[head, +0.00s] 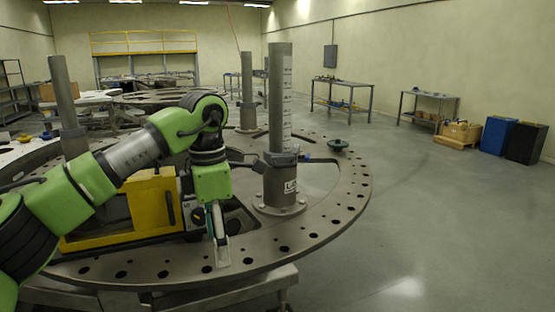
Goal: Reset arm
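My green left arm (90,182) comes in from the left, rises to a bent joint, then drops to the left gripper (218,235). The gripper points down over the near part of the round metal turret plate (250,254). It is beside the right end of a yellow and grey box-like unit (125,210) that sits on the plate, partly hidden behind my arm. The fingers are small and overlap in this view, so I cannot tell their opening or whether they touch anything. My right gripper is not in view.
A tall grey post (280,100) stands on the plate just right of my gripper, with another post (64,100) at the left. A small dark green disc-like part (338,145) lies on the far right rim. Worktables (343,96) stand farther back.

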